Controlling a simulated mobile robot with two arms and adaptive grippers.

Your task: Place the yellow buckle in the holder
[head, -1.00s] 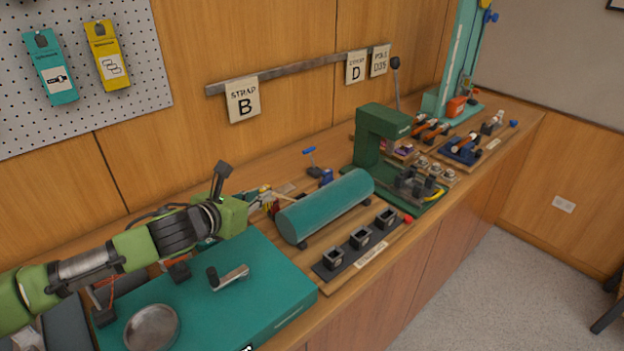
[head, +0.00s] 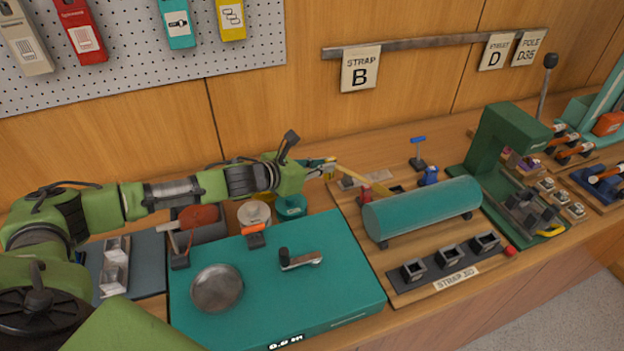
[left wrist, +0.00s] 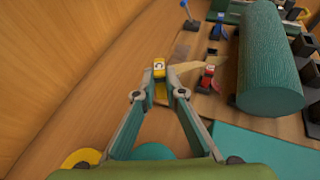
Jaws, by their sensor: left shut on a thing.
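My left gripper (head: 328,168) is shut on the yellow buckle, above the bench behind and left of the green roll. The yellow buckle (left wrist: 159,66) shows between the fingertips in the left wrist view; it is small and partly hidden in the head view. A pale strip (head: 360,180) runs right from beside the fingertips; I cannot tell if it joins the buckle. A black holder strip with three square sockets (head: 449,257), marked STRAP, lies in front of the roll. I cannot tell whether this is the task's holder. My right gripper is not in view.
The green roll (head: 422,208) stands between the gripper and the sockets. A red buckle-like piece (head: 366,193) and a blue one (head: 428,176) stand behind it. A teal scale-like box (head: 330,265) is in front left. A green press (head: 497,140) stands at right.

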